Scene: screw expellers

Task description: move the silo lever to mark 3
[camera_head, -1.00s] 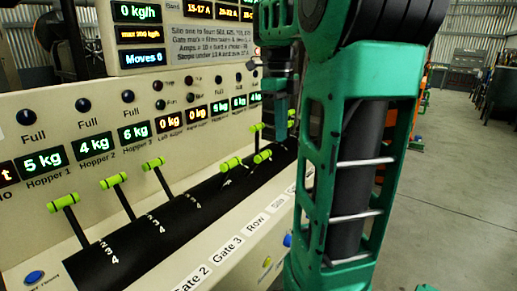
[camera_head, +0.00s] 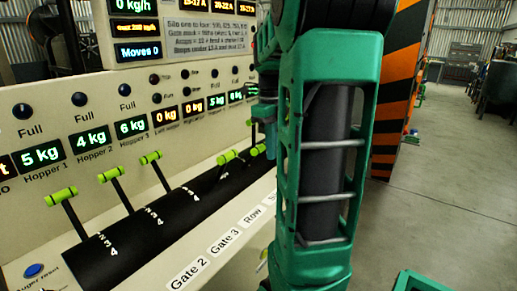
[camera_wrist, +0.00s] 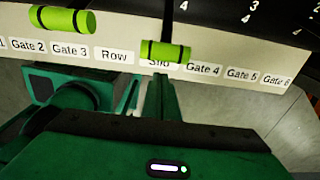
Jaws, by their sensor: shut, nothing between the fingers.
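The silo lever has a lime-green handle (camera_wrist: 166,52) on a dark stalk. In the wrist view it hangs over the "Silo" label, partly covering it, and its stalk runs up beside a white 4. I cannot tell which mark the lever stands at. My gripper (camera_wrist: 162,84) is shut and empty, its tip just below the handle in the picture; whether it touches is unclear. In the head view my arm hides the gripper and some levers, so I cannot surely pick out the silo lever there.
Another green-handled lever (camera_wrist: 63,18) is to the left, close to my wrist. Further levers (camera_head: 62,197) line the black curved panel (camera_head: 150,228) in the head view. A black and orange striped post (camera_head: 400,85) stands right of my arm. Open floor (camera_head: 455,200) lies beyond.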

